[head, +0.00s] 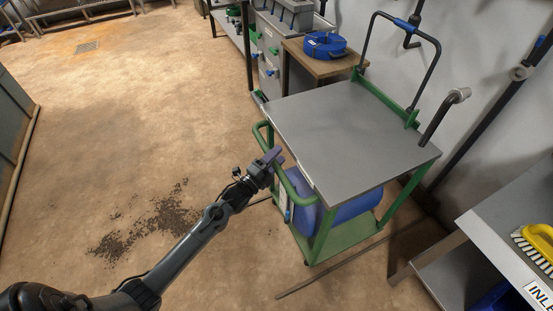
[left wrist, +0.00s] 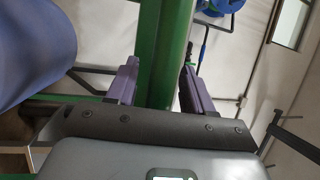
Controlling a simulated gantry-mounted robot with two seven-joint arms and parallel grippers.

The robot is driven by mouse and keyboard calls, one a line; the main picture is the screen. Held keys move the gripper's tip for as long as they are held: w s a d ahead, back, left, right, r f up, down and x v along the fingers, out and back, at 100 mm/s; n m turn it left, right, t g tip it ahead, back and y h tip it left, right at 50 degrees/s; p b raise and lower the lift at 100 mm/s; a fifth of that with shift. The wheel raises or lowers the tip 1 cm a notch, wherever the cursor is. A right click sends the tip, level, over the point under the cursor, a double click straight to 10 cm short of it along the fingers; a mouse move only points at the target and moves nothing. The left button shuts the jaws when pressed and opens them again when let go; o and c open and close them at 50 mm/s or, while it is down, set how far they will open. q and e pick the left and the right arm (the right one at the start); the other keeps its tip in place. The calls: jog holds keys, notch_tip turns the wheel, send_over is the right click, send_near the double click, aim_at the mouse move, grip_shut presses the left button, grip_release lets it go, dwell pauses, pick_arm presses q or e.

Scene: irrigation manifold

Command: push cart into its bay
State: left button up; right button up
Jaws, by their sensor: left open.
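The cart (head: 340,125) has a grey top, a green frame and a blue drum (head: 345,212) on its lower shelf. It stands beside the right-hand wall. Its green push handle (head: 291,187) faces my left arm. My left gripper (head: 274,157) is at this handle. In the left wrist view my left gripper (left wrist: 160,82) is open, with one purple finger on each side of a green bar (left wrist: 165,55). I cannot tell whether the fingers touch the bar. My right gripper is not in view.
A wooden table (head: 318,66) with a coiled blue hose (head: 325,45) stands behind the cart. A grey bench (head: 505,235) with a yellow brush (head: 537,242) is at the right. A dark floor strip (head: 365,266) runs before the cart. The floor at left is open.

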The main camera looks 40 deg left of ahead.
pick_arm(q)
jog(key=shift+w, duration=0.15)
jog(key=shift+c, duration=0.2)
grip_shut()
